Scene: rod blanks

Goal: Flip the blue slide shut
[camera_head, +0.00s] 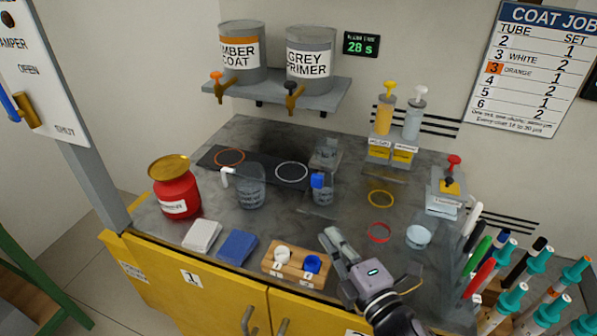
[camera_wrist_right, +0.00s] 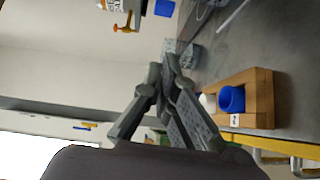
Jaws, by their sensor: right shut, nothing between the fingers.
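The slide shows at the left edge in the head view as a blue bar (camera_head: 9,104) beside a brass-coloured block (camera_head: 26,111). It is on a white upright panel (camera_head: 52,88) with the words OPEN above and SHUT below; the blue bar is partly cut off by the picture edge, and its exact setting is hard to tell. My right gripper (camera_head: 334,241) is far to the right of the panel, over the front of the worktop by the wooden cup holder. Its fingers, also in the right wrist view (camera_wrist_right: 165,68), are shut and empty. My left gripper is not in view.
The wooden holder (camera_head: 267,268) with a white and a blue cup is just left of my right gripper. A red jar (camera_head: 175,198), a clear jug (camera_head: 249,190) and a blue-topped cup (camera_head: 322,192) stand on the worktop. A grey post (camera_head: 95,183) carries the panel.

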